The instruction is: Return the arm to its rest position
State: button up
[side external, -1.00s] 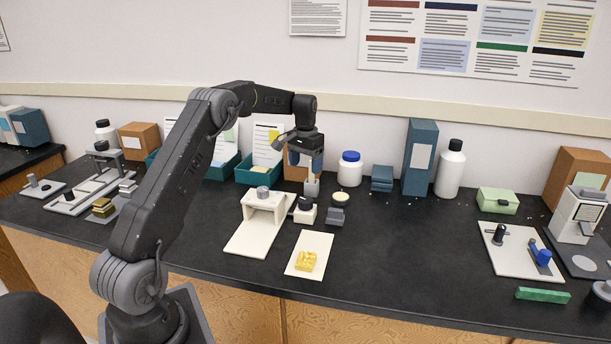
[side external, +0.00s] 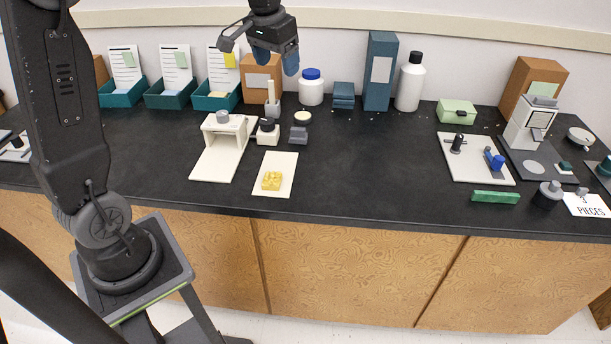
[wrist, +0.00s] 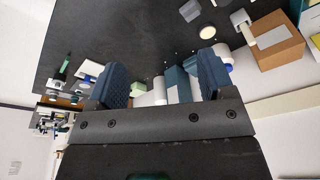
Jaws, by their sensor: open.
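In the wrist view my gripper (wrist: 163,84) also shows open, with bench items visible beyond the gap. A yellow piece (side external: 271,181) lies on a white card (side external: 287,167) at the bench front. A white stand (side external: 224,137) is left of it, with a small grey cylinder on top.
The black bench (side external: 370,165) has clear room at its middle. Teal bins (side external: 170,97), a white jar with a blue lid (side external: 311,92), a blue box (side external: 379,75) and a white bottle (side external: 410,85) line the back. A white tray (side external: 478,165) with small tools lies right.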

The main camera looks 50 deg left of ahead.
jog(key=s+d+f+m+t, duration=0.1)
jog(key=s+d, duration=0.6)
jog(key=s, duration=0.3)
jog(key=s+d+f+m+t, duration=0.1)
jog(key=s+d+t, duration=0.1)
jog(key=s+d, duration=0.6)
jog(key=s, duration=0.3)
jog(key=shift+s+h, duration=0.3)
jog(key=shift+h, duration=0.1)
dwell(0.9)
